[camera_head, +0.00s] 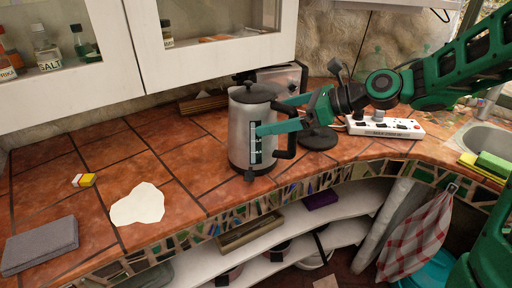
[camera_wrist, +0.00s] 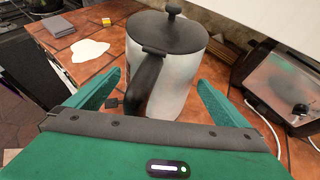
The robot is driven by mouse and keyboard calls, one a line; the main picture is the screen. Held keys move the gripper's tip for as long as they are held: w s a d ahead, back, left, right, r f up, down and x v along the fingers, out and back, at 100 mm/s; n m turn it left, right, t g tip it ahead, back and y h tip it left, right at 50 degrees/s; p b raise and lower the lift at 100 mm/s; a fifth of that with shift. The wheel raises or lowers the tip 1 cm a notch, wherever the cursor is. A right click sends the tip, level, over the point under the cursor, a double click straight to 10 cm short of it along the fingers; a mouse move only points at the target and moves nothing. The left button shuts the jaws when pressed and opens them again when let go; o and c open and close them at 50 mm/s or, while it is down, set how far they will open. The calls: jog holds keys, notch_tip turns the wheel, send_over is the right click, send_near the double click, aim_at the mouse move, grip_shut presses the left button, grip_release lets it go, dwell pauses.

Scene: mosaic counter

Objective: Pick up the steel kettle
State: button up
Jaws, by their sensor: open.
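The steel kettle (camera_head: 240,130) stands upright on the tiled counter (camera_head: 190,160), with a black lid, knob and side handle. My gripper (camera_head: 278,114) reaches in from the right with its green fingers apart at the kettle's handle side. In the wrist view the kettle (camera_wrist: 172,90) stands just ahead, its black handle (camera_wrist: 147,82) facing me between the two open fingers of my gripper (camera_wrist: 150,95). The fingers do not close on anything. Whether either finger touches the kettle cannot be told.
A toaster-like steel appliance (camera_head: 285,78) stands behind the kettle, and a white power strip (camera_head: 384,127) lies to the right. A white puddle-like patch (camera_head: 138,204), a small yellow-white block (camera_head: 84,180) and a grey slab (camera_head: 40,245) lie left. Wall cabinets (camera_head: 210,50) hang above.

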jog(key=shift+x, duration=1.05)
jog(key=c, duration=1.7)
jog(key=shift+r, duration=0.15)
